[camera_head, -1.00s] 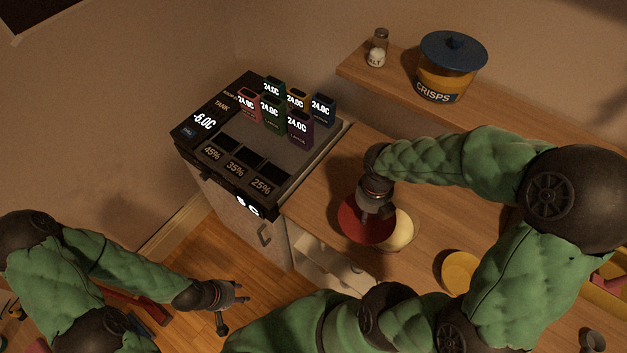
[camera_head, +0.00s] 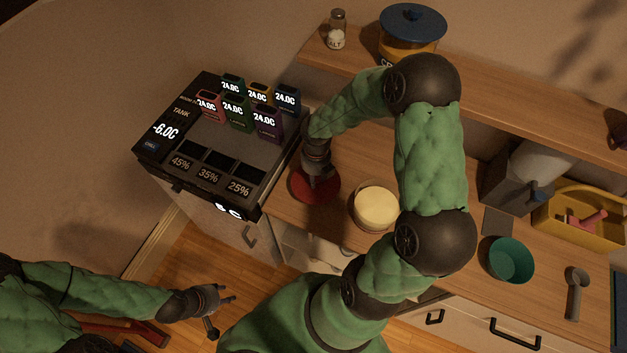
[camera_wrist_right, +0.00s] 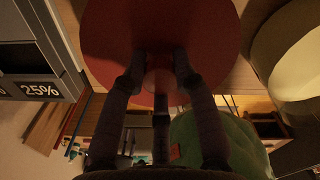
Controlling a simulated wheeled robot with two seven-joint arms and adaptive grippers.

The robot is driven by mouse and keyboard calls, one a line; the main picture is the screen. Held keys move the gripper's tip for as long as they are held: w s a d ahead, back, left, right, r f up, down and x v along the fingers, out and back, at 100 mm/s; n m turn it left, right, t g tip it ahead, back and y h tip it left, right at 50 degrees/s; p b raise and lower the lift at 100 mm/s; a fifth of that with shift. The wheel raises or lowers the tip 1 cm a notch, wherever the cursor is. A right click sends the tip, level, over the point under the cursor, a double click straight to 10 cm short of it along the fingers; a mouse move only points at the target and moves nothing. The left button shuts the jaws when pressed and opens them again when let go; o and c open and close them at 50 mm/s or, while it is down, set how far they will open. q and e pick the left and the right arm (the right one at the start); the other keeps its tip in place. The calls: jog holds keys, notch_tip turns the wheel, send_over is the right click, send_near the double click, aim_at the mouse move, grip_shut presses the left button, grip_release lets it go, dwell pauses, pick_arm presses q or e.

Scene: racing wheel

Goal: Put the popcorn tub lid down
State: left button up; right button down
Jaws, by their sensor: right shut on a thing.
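The popcorn tub lid (camera_head: 328,188) is a round dark red disc at the left end of the wooden counter, beside the black-topped unit. It also fills the upper middle of the right wrist view (camera_wrist_right: 160,25). My right gripper (camera_head: 314,180) reaches down from above and is shut on the lid's middle knob. I cannot tell whether the lid touches the counter. A round cream-topped tub (camera_head: 377,200), likely the popcorn tub, stands uncovered to its right, apart from the lid; it shows at the right wrist view's right edge (camera_wrist_right: 300,60). My left gripper (camera_head: 222,312) is open and empty, low over the floor.
The black-topped unit (camera_head: 205,150) carries several coloured cartridges. A shelf (camera_head: 480,85) behind holds a shaker (camera_head: 337,30) and a blue-lidded crisps jar (camera_head: 412,25). A green bowl (camera_head: 510,260), grey scoop (camera_head: 575,292) and yellow caddy (camera_head: 600,225) are further right.

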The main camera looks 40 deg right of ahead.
jog(key=shift+w+d+f, duration=0.2)
jog(key=shift+w+f, duration=0.3)
jog(key=shift+f, duration=0.1)
jog(key=shift+w+d+f, duration=0.15)
jog(key=shift+w+f, duration=0.3)
jog(key=shift+f, duration=0.1)
jog(key=shift+w+d+f, duration=0.1)
jog(key=shift+w+f, duration=0.1)
jog(key=shift+f, duration=0.3)
jog(key=shift+f+b, duration=0.5)
jog(key=shift+f, duration=0.75)
jog(key=shift+f, duration=0.2)
jog(key=c, duration=1)
grip_release()
jog(key=shift+o, duration=0.2)
notch_tip(320, 180, up, 12)
jog(key=shift+r+p, duration=0.2)
jog(key=shift+p, duration=0.9)
